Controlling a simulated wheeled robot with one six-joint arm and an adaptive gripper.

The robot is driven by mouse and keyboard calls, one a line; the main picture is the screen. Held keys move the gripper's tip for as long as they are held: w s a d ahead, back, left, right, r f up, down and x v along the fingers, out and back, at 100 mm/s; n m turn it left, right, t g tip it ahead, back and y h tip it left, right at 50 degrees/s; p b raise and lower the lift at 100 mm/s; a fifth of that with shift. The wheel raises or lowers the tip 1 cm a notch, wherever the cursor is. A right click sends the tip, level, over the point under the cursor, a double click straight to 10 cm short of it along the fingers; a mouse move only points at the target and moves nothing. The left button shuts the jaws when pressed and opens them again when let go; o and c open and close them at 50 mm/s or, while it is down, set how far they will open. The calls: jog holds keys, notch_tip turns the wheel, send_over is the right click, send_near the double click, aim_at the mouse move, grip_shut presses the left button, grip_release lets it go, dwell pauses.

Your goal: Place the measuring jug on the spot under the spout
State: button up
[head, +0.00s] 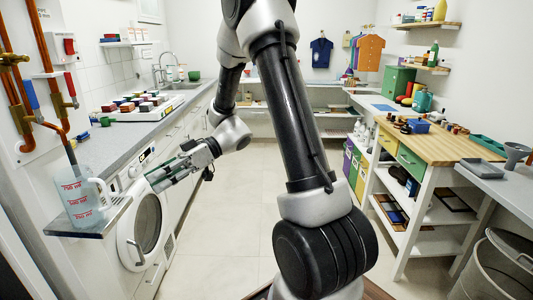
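The measuring jug (79,203) is clear with red markings and a handle on its right side. It stands upright on a small grey shelf (112,214) at the left. A dark grey spout (70,152) comes down from the copper pipes, and its lower end overlaps the jug's mouth in the picture. The spot itself is hidden by the jug, so I cannot tell how well it is centred. My gripper (153,181) is to the right of the jug, pointing left toward it, apart from the handle. Its fingers are spread with nothing between them.
A washing machine (142,228) stands under the left counter (118,137), just behind the shelf. Copper pipes with a blue lever (31,94) and a red lever (70,84) are above the jug. The middle floor (235,200) is clear. A wooden-topped bench (440,146) stands right.

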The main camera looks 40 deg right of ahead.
jog(key=s+d+r+m+h, duration=0.2)
jog(key=s+d+m+h, duration=0.15)
jog(key=s, duration=0.35)
jog(key=s+d+r+m+h, duration=0.2)
jog(key=s+d+m+h, duration=0.1)
jog(key=s+d+h, duration=0.3)
jog(key=s+d+r+m+t+h, duration=0.2)
jog(key=s+d+m, duration=0.1)
jog(key=d+m, duration=0.1)
jog(key=s+d+r+m+t+h, duration=0.2)
jog(key=s+d+m+t+h, duration=0.1)
jog(key=d, duration=0.4)
jog(key=shift+s+d+r+m+h, duration=0.15)
jog(key=shift+s+r+m+h, duration=0.25)
jog(key=shift+m, duration=0.25)
